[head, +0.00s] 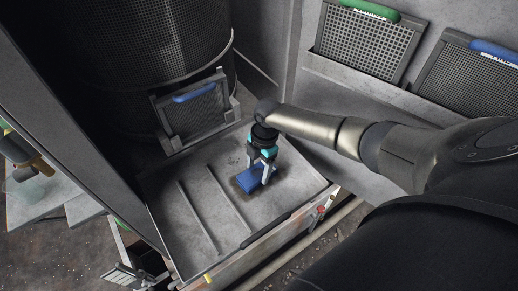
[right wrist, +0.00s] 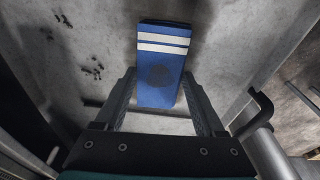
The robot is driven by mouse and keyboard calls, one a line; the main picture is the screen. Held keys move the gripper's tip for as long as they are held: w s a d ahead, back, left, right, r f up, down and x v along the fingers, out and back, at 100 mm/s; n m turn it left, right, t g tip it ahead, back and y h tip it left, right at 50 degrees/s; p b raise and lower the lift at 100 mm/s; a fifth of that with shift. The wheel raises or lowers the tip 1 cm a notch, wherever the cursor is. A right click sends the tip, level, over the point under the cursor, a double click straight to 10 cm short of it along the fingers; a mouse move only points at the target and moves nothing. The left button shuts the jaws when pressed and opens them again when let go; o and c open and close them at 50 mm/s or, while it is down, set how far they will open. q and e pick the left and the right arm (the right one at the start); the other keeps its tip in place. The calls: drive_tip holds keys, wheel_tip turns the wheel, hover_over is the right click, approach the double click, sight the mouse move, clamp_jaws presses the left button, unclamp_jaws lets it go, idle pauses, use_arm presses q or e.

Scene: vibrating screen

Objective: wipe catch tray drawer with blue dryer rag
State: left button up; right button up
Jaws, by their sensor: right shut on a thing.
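The catch tray drawer (head: 213,238) is a grey metal tray below the dark mesh drum, with two raised ribs on its floor. The blue dryer rag (head: 248,183) is on the tray floor, right of the ribs. My right gripper (head: 262,179) points down from above and is shut on the rag. In the right wrist view the rag (right wrist: 162,65) lies between the two fingers and shows two white stripes and a dark round mark. Dark specks (right wrist: 92,70) lie on the grey surface to its left. My left gripper is not in view.
The mesh drum (head: 150,40) stands behind the tray, with a blue-handled panel (head: 192,112) on its front. A green-handled screen (head: 365,42) and a blue-handled screen (head: 468,85) sit in a wall rack at right. The tray's front and left floor are clear.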

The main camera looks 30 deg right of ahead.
sight(243, 182)
drive_tip(key=shift+s+a+f+p, duration=0.1)
drive_tip(key=shift+a+p, duration=0.1)
drive_tip(key=shift+a, duration=0.75)
drive_tip(key=shift+s+a+f+p, duration=0.1)
drive_tip(key=shift+a+p, duration=0.1)
drive_tip(key=shift+a, duration=0.7)
drive_tip(key=shift+s+a+r+p, duration=0.1)
drive_tip(key=shift+a+p, duration=0.2)
drive_tip(key=shift+a, duration=0.45)
drive_tip(key=shift+w+d+r+b, duration=0.1)
drive_tip(key=shift+w+d+b, duration=0.1)
drive_tip(key=shift+d, duration=1)
drive_tip(key=shift+w+d+r+b, duration=0.1)
drive_tip(key=shift+d+b, duration=0.05)
drive_tip(key=shift+d, duration=1.05)
drive_tip(key=shift+w+d+f+b, duration=0.15)
drive_tip(key=shift+d+b, duration=0.7)
drive_tip(key=shift+d, duration=2.3)
drive_tip(key=shift+s+a+p, duration=0.15)
drive_tip(key=shift+a+p, duration=0.3)
drive_tip(key=shift+a, duration=1.1)
drive_tip(key=shift+s+a+p, duration=0.15)
drive_tip(key=shift+a+p, duration=0.25)
drive_tip(key=shift+a, duration=1.1)
drive_tip(key=shift+a+p, duration=0.55)
drive_tip(key=shift+a, duration=1.1)
drive_tip(key=shift+w+a, duration=0.1)
drive_tip(key=shift+a, duration=0.65)
drive_tip(key=shift+r, duration=0.25)
